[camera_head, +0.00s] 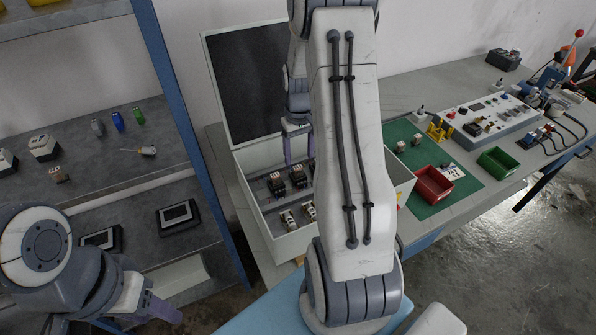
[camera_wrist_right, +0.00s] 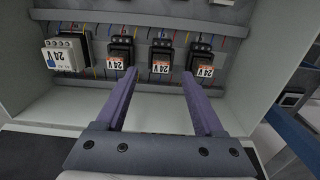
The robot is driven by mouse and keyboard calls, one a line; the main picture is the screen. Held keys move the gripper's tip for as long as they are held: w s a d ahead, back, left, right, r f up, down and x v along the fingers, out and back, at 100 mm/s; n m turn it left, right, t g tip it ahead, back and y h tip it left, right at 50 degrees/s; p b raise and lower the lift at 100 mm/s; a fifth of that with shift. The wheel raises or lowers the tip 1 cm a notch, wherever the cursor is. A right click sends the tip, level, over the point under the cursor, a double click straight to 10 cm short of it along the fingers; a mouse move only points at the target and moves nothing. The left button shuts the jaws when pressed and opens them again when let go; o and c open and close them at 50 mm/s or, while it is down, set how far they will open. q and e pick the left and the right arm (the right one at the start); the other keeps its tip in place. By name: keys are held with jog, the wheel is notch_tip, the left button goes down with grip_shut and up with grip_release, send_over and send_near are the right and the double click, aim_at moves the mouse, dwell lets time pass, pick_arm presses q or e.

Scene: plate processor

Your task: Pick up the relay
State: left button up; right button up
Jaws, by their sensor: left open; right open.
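Relays stand in sockets inside an open grey box (camera_head: 262,213). In the head view dark relays (camera_head: 276,183) (camera_head: 298,176) stand in one row and pale ones (camera_head: 288,219) nearer the front.
The box's dark lid (camera_head: 248,80) stands raised behind. A shelf (camera_head: 85,190) with small devices is at left. On the bench at right are a green mat (camera_head: 455,192), a red bin (camera_head: 434,185), a green bin (camera_head: 497,161) and a control panel (camera_head: 487,117).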

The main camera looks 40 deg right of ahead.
aim_at(298, 167)
jog(key=shift+w+f+p, duration=0.15)
jog(key=shift+f+p, duration=0.35)
jog(key=shift+f, duration=1.8)
grip_shut()
